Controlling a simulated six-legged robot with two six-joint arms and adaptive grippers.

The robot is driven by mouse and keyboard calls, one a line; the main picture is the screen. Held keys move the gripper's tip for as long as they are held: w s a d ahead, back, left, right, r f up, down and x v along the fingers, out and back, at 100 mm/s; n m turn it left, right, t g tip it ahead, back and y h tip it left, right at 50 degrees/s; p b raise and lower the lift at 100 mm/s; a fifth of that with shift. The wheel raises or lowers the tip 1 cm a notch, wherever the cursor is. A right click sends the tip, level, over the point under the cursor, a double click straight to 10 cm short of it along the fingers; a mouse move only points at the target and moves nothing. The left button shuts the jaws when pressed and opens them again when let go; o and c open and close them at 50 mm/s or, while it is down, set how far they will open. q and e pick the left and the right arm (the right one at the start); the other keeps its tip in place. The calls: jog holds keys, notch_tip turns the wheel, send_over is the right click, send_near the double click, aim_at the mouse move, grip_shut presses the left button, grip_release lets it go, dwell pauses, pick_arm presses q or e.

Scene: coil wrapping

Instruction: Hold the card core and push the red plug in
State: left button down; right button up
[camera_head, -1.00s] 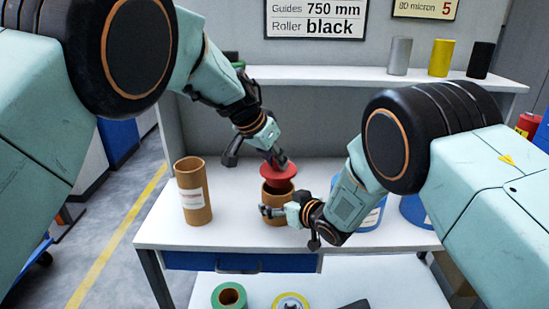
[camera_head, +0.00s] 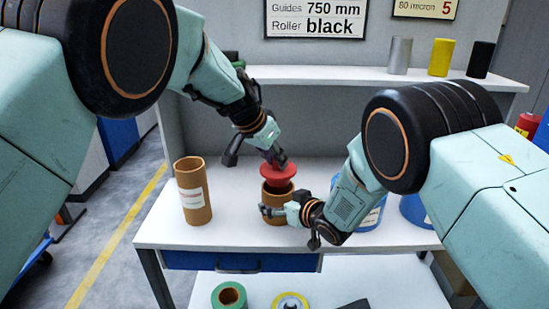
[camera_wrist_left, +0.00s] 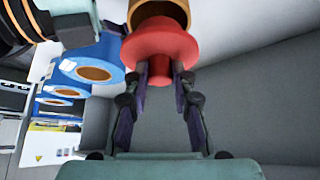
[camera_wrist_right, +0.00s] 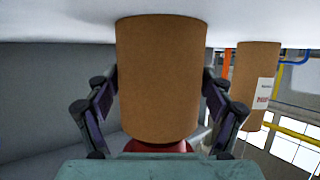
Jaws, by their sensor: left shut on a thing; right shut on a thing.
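The red plug (camera_head: 279,174) sits at the mouth of the short card core (camera_head: 276,190), its wide flange at or just above the rim. My left gripper (camera_head: 276,157) is above and is shut on the plug's upper part. In the left wrist view the plug (camera_wrist_left: 160,45) is between the fingers, with the core (camera_wrist_left: 160,12) beyond it. My right gripper (camera_head: 270,211) is shut on the core low down, as the core stands upright on the table. In the right wrist view the fingers flank the core (camera_wrist_right: 160,80); the plug (camera_wrist_right: 158,146) shows at its end.
A taller card tube (camera_head: 193,192) with a label stands on the white table (camera_head: 235,237) to the left. Blue coils (camera_head: 373,216) stand to the right, partly behind my right arm. A shelf (camera_head: 330,78) with several small rolls runs along the back.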

aim_at(273, 171)
pick_arm(q)
jog(key=shift+f, duration=2.3)
jog(key=c, duration=1)
grip_release()
jog(key=shift+c, duration=0.2)
jog(key=v, duration=1.2)
jog(key=shift+d+r, duration=0.1)
pick_arm(e)
jog(key=o, duration=1.1)
jog(key=v, duration=1.2)
